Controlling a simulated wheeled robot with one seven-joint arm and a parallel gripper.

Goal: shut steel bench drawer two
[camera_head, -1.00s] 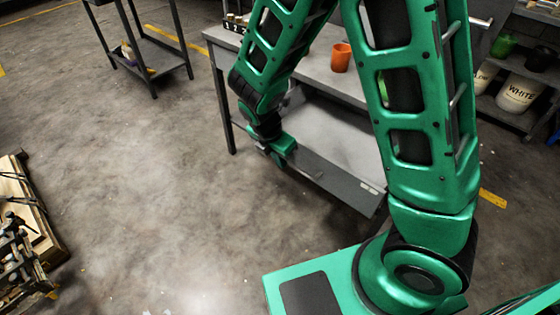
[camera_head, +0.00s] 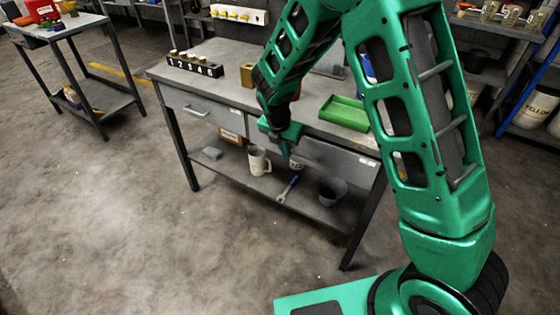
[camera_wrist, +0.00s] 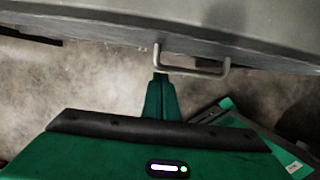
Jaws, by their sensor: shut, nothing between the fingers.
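The steel bench (camera_head: 225,60) has two drawers side by side under its top. The left drawer (camera_head: 200,108) looks shut, with a bar handle. The right drawer (camera_head: 340,158) looks flush or nearly flush with the bench front; my arm hides part of it. I cannot read which is number two. My gripper (camera_head: 287,153) is shut and empty in front of the right drawer's left part. In the wrist view, my fingertips (camera_wrist: 160,76) are at the left end of the drawer's handle (camera_wrist: 195,72), very close to it; contact is unclear.
A green tray (camera_head: 345,112) and a numbered block (camera_head: 195,66) stand on the bench top. A mug (camera_head: 258,161), a wrench (camera_head: 287,189) and a dark pot (camera_head: 332,191) are on its lower shelf. A cart (camera_head: 95,98) stands at left. The floor in front is clear.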

